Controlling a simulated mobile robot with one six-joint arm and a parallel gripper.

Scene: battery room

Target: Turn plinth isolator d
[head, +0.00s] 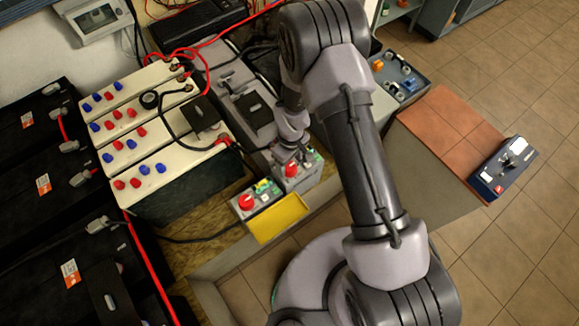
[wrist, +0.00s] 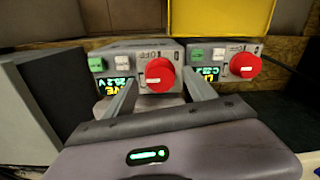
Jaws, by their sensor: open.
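Two grey isolator boxes with red knobs stand side by side in the head view: one at left (head: 257,198) and one at right (head: 303,172). No letter marking either as d is legible. In the wrist view, my gripper (wrist: 161,78) is open, its fingers on either side of the left red knob (wrist: 165,70); contact cannot be told. That knob's white mark lies roughly sideways, below an "OFF" label. The box's green display is partly hidden by a finger. The other red knob (wrist: 245,65) is to the right, clear of the fingers, its mark also sideways.
A yellow panel (head: 278,218) stands against the boxes' front side. Cream batteries (head: 185,165) with red and blue caps and black battery blocks (head: 35,190) are to the left, with loose cables. Tiled floor is open beyond.

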